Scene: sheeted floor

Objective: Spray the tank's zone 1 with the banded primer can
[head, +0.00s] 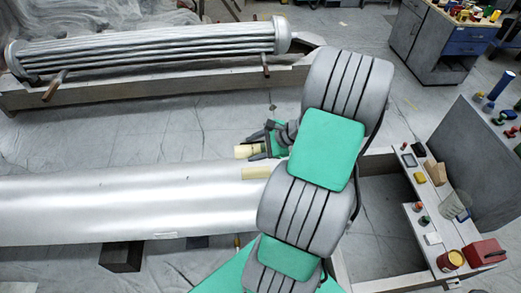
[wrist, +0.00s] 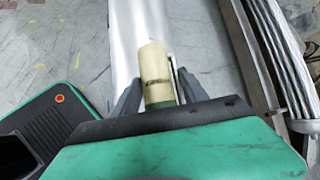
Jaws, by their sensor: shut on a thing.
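My gripper (head: 266,142) is shut on a cream can (head: 243,151), with one finger on each side of it. In the wrist view the can (wrist: 155,62) has a dark band or marking around its middle and a green lower part between the fingers (wrist: 158,92). The can is held near the upper edge of a long silver tank (head: 110,205), close to its right end. A cream patch (head: 256,173) shows on the tank just below the can. My arm hides the tank's right end. No zone number is readable.
A tube bundle (head: 150,50) lies on a long bench behind the tank. A white bench (head: 410,205) at right holds several small items and a red box (head: 485,252). A blue-drawered cabinet (head: 466,41) stands at upper right. Sheeted floor lies open between tank and tube bundle.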

